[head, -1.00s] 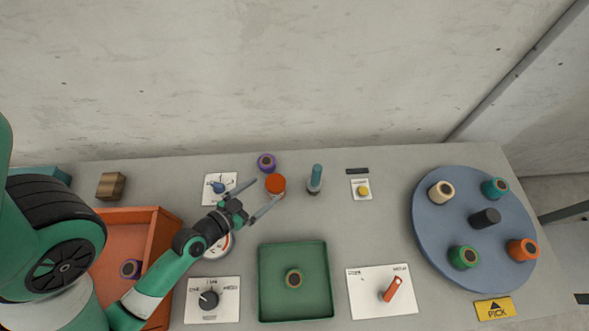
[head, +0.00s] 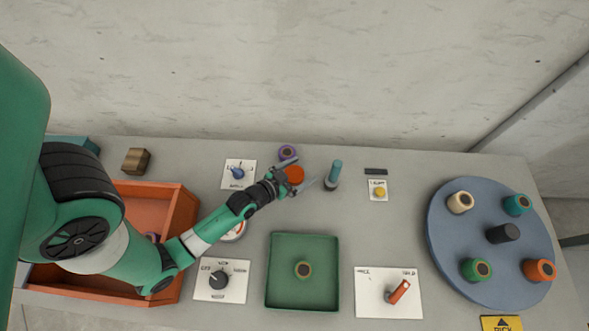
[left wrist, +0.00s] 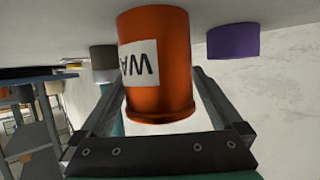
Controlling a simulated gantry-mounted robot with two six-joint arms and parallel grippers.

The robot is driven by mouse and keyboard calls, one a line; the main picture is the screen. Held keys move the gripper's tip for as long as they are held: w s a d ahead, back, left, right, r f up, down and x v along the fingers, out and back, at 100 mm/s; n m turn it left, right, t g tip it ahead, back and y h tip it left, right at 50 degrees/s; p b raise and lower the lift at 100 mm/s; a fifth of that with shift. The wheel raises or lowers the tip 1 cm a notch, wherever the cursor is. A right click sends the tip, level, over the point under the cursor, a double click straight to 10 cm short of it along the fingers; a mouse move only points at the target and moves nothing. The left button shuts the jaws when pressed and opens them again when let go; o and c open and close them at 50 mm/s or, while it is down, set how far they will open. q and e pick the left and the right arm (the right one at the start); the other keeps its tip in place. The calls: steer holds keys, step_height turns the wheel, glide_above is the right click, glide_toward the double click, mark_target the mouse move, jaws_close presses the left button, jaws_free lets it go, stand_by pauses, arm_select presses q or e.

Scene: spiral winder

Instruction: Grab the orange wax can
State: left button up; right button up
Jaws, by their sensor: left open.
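The orange wax can (head: 295,173) stands at the back middle of the table. In the left wrist view the can (left wrist: 158,60) looms large, with a white label that shows upside-down letters. My left gripper (head: 308,172) is open, with one finger on each side of the can. In the left wrist view the gripper's bar crosses just below the can's near end. I cannot tell whether either finger touches the can. My right gripper is not in view.
A purple spool (head: 288,153) stands just behind the can, and a teal-topped post (head: 334,172) stands close to its right. A dial panel (head: 239,175) lies to the left. A green tray (head: 303,300) and a blue turntable (head: 455,240) with several spools are farther off.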

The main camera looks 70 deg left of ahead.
arm_select(q)
steer(key=shift+w, duration=0.1)
steer(key=shift+c, duration=0.3)
steer(key=c, duration=1.4)
